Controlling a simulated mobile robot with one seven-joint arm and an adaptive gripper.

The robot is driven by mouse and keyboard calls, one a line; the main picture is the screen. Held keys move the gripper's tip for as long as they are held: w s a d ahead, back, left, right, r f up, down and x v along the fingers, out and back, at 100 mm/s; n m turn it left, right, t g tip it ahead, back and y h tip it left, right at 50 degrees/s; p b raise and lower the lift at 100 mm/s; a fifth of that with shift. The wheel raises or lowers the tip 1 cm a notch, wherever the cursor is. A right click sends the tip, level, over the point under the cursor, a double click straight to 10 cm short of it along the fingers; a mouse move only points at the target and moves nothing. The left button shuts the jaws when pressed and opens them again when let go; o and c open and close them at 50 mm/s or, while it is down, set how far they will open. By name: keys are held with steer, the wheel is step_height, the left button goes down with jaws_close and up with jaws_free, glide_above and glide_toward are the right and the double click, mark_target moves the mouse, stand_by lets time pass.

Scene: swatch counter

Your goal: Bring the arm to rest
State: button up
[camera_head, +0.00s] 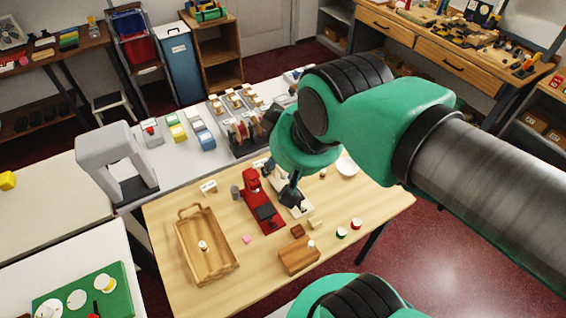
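My green and black arm reaches in from the right, with its wrist over the back of the wooden table (170,222). A dark end piece below the wrist, which looks like my gripper (291,194), hangs in front of a white stand-like device (301,207). Its fingers are too small and dark to tell whether they are open or shut. I cannot tell whether it touches the device. I see nothing clearly held. The wrist hides part of the table behind it.
A red device (251,184) stands left of the dark end piece. A grey arch (109,147) and a rack of spools (240,135) stand behind.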

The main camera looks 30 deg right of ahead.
steer(key=shift+s, duration=0.15)
steer(key=shift+f, duration=0.1)
steer(key=shift+f+b, duration=0.4)
steer(key=shift+b, duration=0.1)
steer(key=shift+o, duration=0.5)
